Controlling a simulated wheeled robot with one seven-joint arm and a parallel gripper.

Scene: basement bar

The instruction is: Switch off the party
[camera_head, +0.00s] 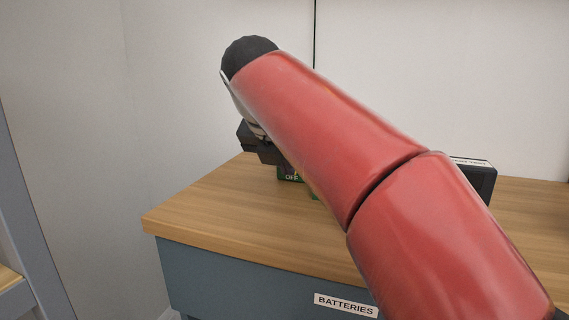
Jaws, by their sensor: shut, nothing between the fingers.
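A small green device (289,175) with a lettered label, apparently "OFF", sits on the wooden counter. My red arm hides most of it. My gripper (264,153), dark and partly hidden behind the arm, is shut and empty just left of and above the device's visible edge. I cannot tell whether it touches the device. No switch or lever shows clearly.
A black box (481,181) with a pale label on top stands on the counter (205,208), right of my arm. A "BATTERIES" label (346,305) is on the blue-grey front. A grey-framed shelf unit (25,225) stands left. The counter's left end is clear.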

